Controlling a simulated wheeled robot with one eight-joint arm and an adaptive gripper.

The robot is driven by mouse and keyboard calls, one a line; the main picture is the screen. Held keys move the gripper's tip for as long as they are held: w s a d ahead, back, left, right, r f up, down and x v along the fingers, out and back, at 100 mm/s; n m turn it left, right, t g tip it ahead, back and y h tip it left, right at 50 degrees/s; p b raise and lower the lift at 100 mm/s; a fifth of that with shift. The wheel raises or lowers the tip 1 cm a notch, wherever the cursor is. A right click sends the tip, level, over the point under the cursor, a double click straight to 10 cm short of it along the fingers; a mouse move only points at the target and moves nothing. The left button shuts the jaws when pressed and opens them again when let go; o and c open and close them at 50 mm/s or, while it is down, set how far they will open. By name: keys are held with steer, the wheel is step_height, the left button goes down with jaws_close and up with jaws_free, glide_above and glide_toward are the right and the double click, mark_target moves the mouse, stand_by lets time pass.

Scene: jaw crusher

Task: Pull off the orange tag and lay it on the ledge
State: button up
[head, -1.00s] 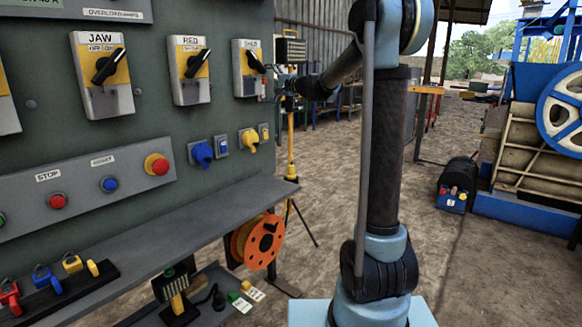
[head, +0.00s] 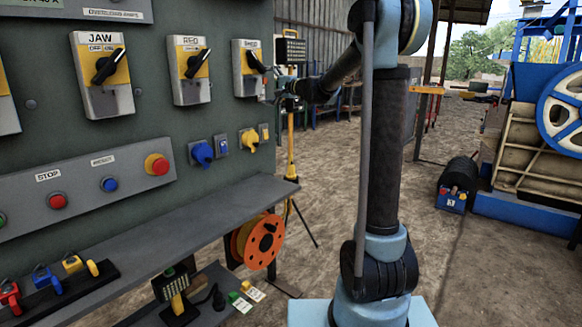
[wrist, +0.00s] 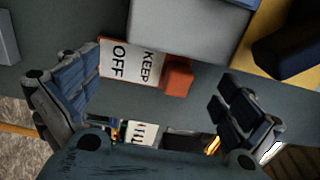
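The orange tag (wrist: 178,77) with a white "KEEP OFF" label (wrist: 132,63) shows in the wrist view, at the lower edge of a grey switch box (wrist: 190,22). My gripper (wrist: 158,80) is open, with one finger to the left of the tag and the other to its right; both look clear of it. In the head view my gripper (head: 284,86) is beside the third switch box (head: 247,72), and the tag cannot be made out there. The grey ledge (head: 185,222) runs along the panel below the switches.
Blue and yellow sockets (head: 202,153) stick out of the panel above the ledge. A rack of coloured padlocks (head: 60,288) stands on the ledge's near left. An orange cable reel (head: 262,243) is below the ledge. The ledge's middle and right are bare.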

jaws_close()
steer(key=shift+s+d, duration=0.1)
steer(key=shift+d, duration=0.05)
steer(key=shift+v, duration=2.8)
